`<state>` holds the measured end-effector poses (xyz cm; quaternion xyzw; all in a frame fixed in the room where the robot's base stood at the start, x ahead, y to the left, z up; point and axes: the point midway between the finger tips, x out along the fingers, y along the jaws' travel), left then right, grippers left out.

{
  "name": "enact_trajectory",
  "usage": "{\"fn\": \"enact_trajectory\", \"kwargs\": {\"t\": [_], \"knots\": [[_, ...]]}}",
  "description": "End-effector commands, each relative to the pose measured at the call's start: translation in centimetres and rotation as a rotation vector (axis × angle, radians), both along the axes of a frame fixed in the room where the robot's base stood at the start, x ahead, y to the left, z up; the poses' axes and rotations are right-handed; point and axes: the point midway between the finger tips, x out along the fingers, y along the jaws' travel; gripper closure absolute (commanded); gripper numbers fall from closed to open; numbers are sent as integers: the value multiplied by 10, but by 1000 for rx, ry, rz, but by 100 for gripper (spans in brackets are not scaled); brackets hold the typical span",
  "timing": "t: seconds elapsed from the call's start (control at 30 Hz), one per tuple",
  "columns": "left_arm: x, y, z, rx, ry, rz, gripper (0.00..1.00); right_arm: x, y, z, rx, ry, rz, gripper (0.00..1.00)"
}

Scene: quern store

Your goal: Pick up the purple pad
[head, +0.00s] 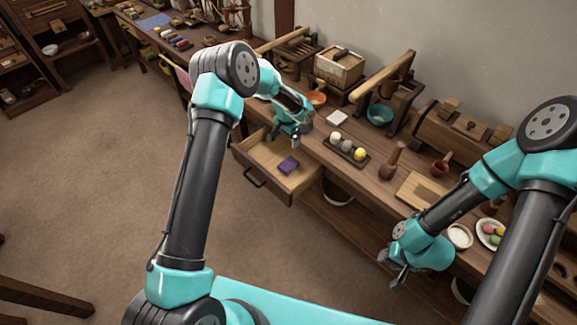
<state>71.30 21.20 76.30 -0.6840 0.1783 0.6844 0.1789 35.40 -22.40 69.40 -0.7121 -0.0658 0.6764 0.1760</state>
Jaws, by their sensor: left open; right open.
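The purple pad (288,165) lies in the open wooden drawer (258,158), toward its right side. My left gripper (284,140) is open above the drawer, a little beyond the pad in the picture, and looks apart from it. My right gripper (391,277) is open and points downward in front of the table's front edge at the lower right. It looks empty and is far from the pad.
The floor (90,180) at left is clear.

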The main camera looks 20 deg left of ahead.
Motion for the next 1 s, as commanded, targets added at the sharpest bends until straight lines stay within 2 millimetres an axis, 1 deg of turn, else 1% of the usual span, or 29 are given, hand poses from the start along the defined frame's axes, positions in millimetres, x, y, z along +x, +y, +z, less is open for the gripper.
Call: {"fn": "enact_trajectory", "kwargs": {"t": [0.17,0.63,0.7,0.8,1.0], "knots": [[-1,0,-24,-1,3,-1,4,0,0,0,0,0,0,57],[-1,0,-103,0,1,0,4,0,0,0,0,0,0,57],[-1,0,-111,-1,0,0,4,0,0,0,0,0,0,57],[-1,0,-117,-1,0,0,4,0,0,0,0,0,0,57],[-1,0,-118,-1,0,0,4,0,0,0,0,0,0,57]]}}
